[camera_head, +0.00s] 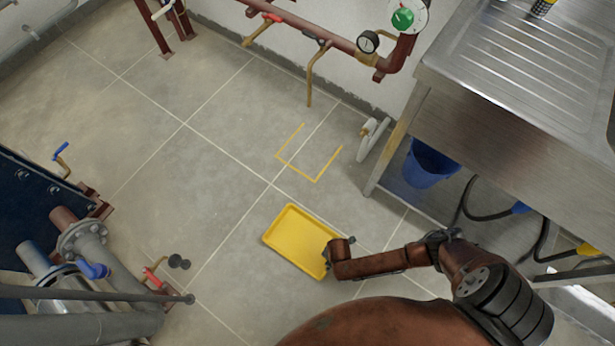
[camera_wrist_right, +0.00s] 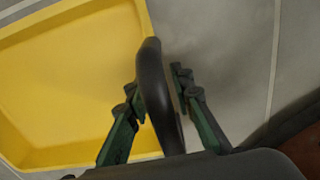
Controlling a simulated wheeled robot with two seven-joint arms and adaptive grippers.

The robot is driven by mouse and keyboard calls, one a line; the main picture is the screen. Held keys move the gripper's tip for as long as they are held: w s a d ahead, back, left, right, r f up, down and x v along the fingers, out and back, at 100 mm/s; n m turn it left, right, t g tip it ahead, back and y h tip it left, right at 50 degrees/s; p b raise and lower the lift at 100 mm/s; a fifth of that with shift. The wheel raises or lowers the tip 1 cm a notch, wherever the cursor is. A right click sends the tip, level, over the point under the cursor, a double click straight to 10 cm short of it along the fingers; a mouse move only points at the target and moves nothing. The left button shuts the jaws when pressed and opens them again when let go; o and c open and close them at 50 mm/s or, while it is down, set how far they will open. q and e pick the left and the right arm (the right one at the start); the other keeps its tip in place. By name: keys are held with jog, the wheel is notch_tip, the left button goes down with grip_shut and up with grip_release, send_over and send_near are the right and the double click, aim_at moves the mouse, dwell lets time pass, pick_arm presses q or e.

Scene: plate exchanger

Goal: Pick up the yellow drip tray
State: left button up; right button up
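The yellow drip tray (camera_head: 290,241) is a shallow rectangular tray on the tiled floor in the lower middle of the head view. Whether it touches the floor all along cannot be told. My right gripper (camera_head: 333,252) is at its right-hand edge, by the near corner. In the right wrist view the tray (camera_wrist_right: 60,85) fills the left side. My left gripper is not in view.
A yellow outline (camera_head: 315,180) marks the floor beyond the tray. A steel sink bench (camera_head: 500,115) with a blue bucket (camera_head: 428,163) beneath stands at the right. Pipes with flanges and valves (camera_head: 85,243) are at the lower left. Open floor lies left of the tray.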

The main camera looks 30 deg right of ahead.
grip_shut()
dwell(0.3)
jog(key=shift+r, duration=0.1)
